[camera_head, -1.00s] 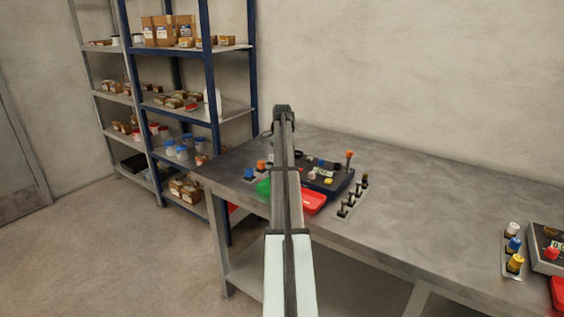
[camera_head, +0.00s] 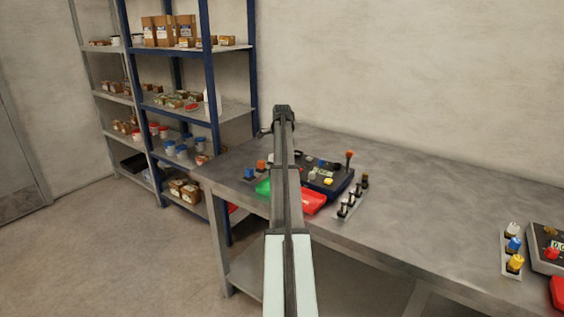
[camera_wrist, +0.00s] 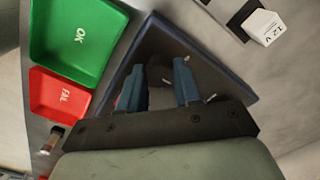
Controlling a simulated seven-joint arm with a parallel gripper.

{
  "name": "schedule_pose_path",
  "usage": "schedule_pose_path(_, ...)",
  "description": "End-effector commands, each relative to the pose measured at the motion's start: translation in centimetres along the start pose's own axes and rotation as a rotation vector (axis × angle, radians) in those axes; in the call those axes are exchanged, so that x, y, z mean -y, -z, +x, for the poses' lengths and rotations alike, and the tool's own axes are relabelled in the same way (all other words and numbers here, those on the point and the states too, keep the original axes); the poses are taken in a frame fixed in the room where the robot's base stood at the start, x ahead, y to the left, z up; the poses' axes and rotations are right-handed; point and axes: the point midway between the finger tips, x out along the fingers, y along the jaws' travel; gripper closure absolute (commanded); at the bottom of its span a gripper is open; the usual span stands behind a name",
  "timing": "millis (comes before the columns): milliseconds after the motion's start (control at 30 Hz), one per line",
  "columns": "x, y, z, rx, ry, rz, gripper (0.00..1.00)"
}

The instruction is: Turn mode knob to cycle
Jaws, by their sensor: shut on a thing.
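The dark blue control panel (camera_head: 338,184) stands on the grey bench, with several coloured controls on its top. My arm covers its left part in the head view, and my gripper is hidden there. In the wrist view the panel (camera_wrist: 228,75) lies under my gripper (camera_wrist: 159,85). The two blue fingers are a short way apart, closed on a dark knob (camera_wrist: 160,75) between them. Its markings and pointer cannot be read, and I cannot tell its setting.
A green OK tray (camera_wrist: 75,35) and a red FAIL tray (camera_wrist: 58,94) lie beside the panel. A white block marked 12 V (camera_wrist: 264,27) is on the other side. A strip of dark levers (camera_head: 351,203) stands right of the panel. A second panel (camera_head: 548,240) is far right.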

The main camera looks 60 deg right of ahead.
Motion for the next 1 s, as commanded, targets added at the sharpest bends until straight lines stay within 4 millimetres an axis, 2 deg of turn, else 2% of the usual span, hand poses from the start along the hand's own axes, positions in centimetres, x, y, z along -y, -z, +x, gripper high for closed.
schedule_pose_path(267, 0.0, 0.0, 0.0, 0.000, 0.000, 0.000, 0.97)
schedule_pose_path(300, 0.0, 0.0, 0.0, 0.000, 0.000, 0.000, 0.65)
schedule_pose_path(533, 0.0, 0.0, 0.0, 0.000, 0.000, 0.000, 0.43)
schedule_pose_path(833, 0.0, 0.0, -0.2, 0.000, 0.000, -0.001, 0.42)
schedule_pose_path(1000, 0.1, 0.0, -1.6, 0.000, 0.002, -0.001, 0.42)
